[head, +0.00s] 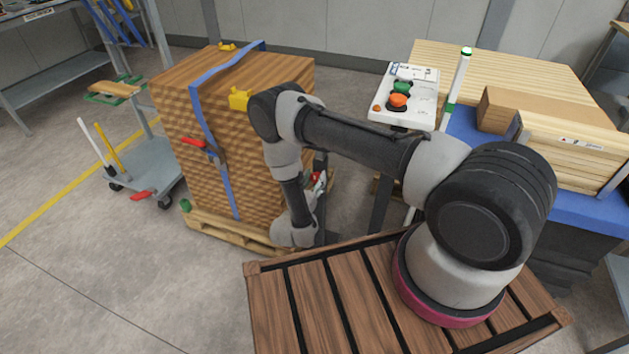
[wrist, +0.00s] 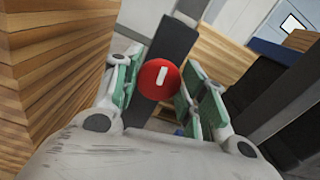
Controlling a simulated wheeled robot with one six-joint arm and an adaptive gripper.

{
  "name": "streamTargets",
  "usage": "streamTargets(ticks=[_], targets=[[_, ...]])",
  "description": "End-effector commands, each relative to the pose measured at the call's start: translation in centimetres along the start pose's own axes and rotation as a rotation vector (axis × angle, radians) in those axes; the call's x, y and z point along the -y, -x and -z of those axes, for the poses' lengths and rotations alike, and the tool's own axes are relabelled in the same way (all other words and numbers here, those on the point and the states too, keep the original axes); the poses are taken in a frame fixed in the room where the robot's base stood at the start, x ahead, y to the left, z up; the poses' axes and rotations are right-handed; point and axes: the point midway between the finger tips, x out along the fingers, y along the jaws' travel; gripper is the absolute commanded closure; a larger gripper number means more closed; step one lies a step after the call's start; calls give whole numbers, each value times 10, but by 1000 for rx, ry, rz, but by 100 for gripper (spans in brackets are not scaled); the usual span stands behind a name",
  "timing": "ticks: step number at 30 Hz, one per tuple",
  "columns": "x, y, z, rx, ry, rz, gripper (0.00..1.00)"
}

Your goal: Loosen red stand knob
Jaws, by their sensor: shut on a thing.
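The red stand knob (wrist: 160,79) is round with a white bar mark on its face, and the bar stands nearly upright. It sits on a dark upright post (wrist: 172,42) in the wrist view. My gripper (wrist: 157,84) has its green-padded fingers on the left and right of the knob and is shut on it. In the head view my gripper (head: 313,190) is low, between the board stack and the slatted wooden top, and partly hidden by my arm. A small red patch (head: 318,177) shows there beside it.
A strapped stack of boards (head: 170,115) on a pallet stands close left of my gripper. A white control box (head: 403,95) with green and orange buttons is to the right. A blue-covered bench (head: 480,140) with wooden boxes lies beyond. A grey cart (head: 140,170) stands at left.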

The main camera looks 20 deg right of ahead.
Motion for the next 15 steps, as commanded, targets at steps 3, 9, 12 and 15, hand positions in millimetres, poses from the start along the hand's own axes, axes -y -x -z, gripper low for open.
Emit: streamTargets(ticks=[3,9,12,15], targets=[[-1,0,0,0,95,-1,82],[-2,0,0,0,284,-1,82],[-2,0,0,0,379,-1,82],[-3,0,1,0,474,-1,82]])
